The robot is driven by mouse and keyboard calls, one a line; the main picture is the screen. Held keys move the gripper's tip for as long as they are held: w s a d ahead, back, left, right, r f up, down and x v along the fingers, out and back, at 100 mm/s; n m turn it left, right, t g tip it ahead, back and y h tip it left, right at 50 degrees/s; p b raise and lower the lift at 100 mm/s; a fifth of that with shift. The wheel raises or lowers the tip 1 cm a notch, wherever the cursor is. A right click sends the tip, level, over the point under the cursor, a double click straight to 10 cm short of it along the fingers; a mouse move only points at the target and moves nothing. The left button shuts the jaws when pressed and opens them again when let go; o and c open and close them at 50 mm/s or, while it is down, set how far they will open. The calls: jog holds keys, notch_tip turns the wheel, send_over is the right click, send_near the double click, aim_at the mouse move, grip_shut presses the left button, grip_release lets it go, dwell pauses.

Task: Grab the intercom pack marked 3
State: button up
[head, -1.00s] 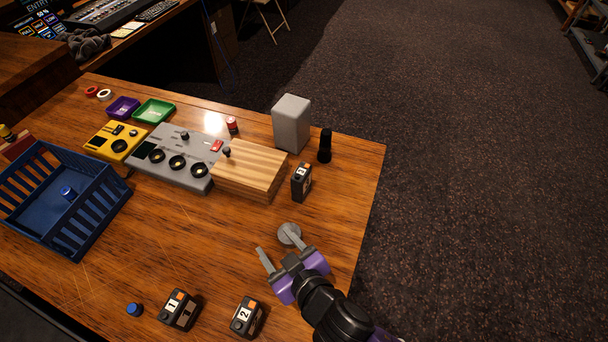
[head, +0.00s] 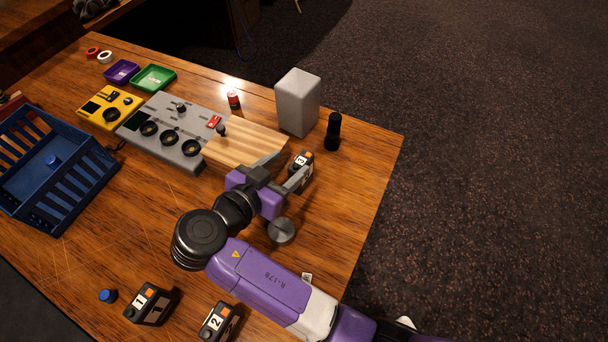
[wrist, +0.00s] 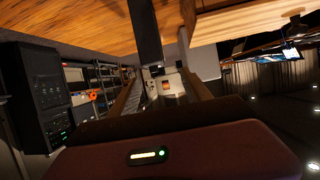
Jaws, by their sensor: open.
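The intercom pack marked 3 (head: 301,159) is a small dark box with a white number label. It stands right of the striped wooden block in the head view, partly hidden behind one finger. My gripper (head: 287,168) is open close to it, one finger beside the wooden block and the other overlapping the pack. I cannot tell whether the finger touches it. Packs marked 1 (head: 148,303) and 2 (head: 219,322) stand at the near edge.
The striped wooden block (head: 244,146), a grey box (head: 298,104) and a black cylinder (head: 333,131) stand around the pack. A round grey object (head: 281,230) is beside my arm. A blue crate (head: 72,190) is at left. The table's right edge is close.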

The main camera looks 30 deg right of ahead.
aim_at(307, 158)
jog(key=shift+w+d+f+b, duration=0.1)
jog(key=shift+d+f+b, duration=0.1)
jog(key=shift+f+b, duration=1.15)
jog(key=p+x, duration=0.1)
jog(key=x, duration=0.1)
jog(key=p+x, duration=0.1)
jog(key=x, duration=0.3)
jog(key=shift+d+r+p, duration=0.1)
jog(key=shift+d+p, duration=0.3)
jog(key=shift+d, duration=0.1)
jog(key=shift+w+d+f, duration=0.1)
jog(key=shift+d+f, duration=0.2)
jog(key=shift+d, duration=0.1)
grip_shut()
